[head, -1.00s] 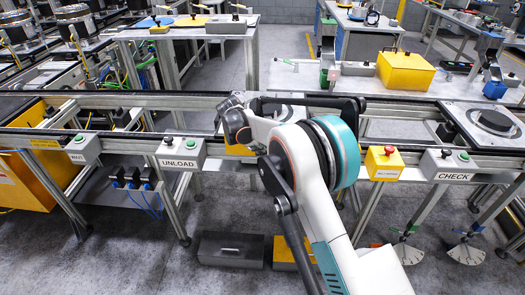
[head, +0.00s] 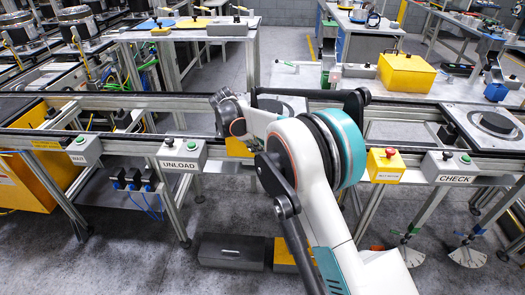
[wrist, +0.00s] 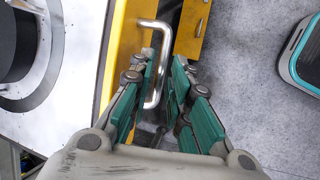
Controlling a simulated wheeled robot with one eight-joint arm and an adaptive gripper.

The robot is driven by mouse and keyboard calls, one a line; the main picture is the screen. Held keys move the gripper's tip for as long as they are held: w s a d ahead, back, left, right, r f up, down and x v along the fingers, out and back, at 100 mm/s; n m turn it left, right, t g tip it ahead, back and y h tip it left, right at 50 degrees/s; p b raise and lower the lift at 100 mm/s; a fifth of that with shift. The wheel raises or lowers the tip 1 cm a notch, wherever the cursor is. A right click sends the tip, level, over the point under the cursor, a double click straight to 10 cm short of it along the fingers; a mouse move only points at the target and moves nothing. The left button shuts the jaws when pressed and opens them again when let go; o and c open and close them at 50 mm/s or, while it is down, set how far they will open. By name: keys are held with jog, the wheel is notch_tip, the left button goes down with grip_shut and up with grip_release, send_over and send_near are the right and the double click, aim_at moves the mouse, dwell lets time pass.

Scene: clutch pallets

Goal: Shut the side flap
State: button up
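In the wrist view a yellow panel (wrist: 121,50), which looks like the side flap, carries a bent metal handle (wrist: 163,42). My gripper (wrist: 164,75) is open, with its teal-padded fingers apart on either side of the handle's lower part. I cannot tell whether a finger touches the handle. In the head view my arm hides the gripper and the handle. A yellow patch (head: 238,147) shows under the rail beside my arm; I cannot tell if it is the same panel.
Another yellow piece (wrist: 192,28) lies right of the handle. A pale plate with a dark ring (wrist: 38,60) is at the left. In the head view, the UNLOAD box (head: 180,153) and a red-button box (head: 386,165) sit along the conveyor. A grey box (head: 231,250) stands on the floor.

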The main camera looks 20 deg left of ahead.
jog(key=v, duration=0.7)
jog(key=shift+r, duration=0.2)
